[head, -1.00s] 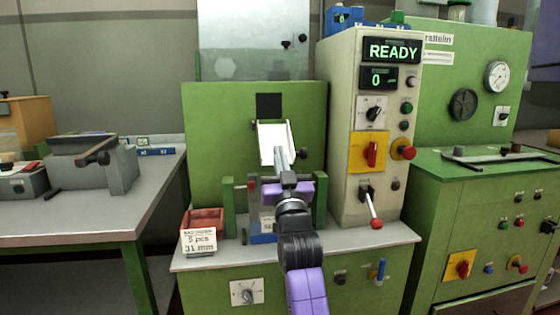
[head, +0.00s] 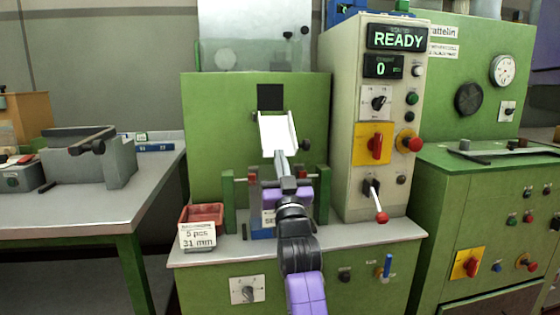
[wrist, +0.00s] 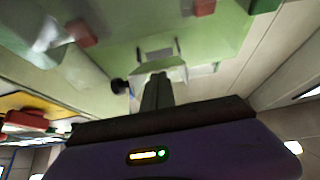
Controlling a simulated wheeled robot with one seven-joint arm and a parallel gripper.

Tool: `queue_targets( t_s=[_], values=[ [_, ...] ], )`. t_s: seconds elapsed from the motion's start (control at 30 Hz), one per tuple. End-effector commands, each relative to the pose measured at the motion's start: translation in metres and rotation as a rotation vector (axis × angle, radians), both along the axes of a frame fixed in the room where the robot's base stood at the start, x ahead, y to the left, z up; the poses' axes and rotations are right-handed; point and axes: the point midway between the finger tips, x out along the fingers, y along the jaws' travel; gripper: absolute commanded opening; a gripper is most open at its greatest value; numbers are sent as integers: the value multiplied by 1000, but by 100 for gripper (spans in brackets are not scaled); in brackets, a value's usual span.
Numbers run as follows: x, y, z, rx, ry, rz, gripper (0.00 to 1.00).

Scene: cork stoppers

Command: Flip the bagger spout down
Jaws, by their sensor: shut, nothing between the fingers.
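The bagger spout (head: 278,131) is a white chute with raised sides on the green machine panel, just below a black square opening. It stands tilted, its wide face toward me. My gripper (head: 281,156) is shut and empty, its fingers pointing up at the spout's lower end. In the wrist view the shut fingers (wrist: 157,92) reach toward the pale spout (wrist: 162,69). Fingertips and spout overlap in both views, and I cannot tell whether they touch.
A green frame (head: 322,195) with posts stands around my wrist. A red bin (head: 202,214) with a label sits left on the grey worktop. The control column (head: 350,120) at right reads READY and 0, with a red-knobbed lever (head: 382,217) sticking out.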

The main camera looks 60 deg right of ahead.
Motion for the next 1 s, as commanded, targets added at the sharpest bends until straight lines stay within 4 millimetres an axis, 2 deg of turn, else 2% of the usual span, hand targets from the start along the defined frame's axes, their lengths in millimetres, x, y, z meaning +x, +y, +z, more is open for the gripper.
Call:
queue_targets(
  t_s=[0.03,0.37,1.0],
  values=[
    [4,-9,-18,31,34,-4,0],
    [1,-6,-22,31,35,-6,0],
    [-38,46,-42,2,4,1,0]
  ],
)
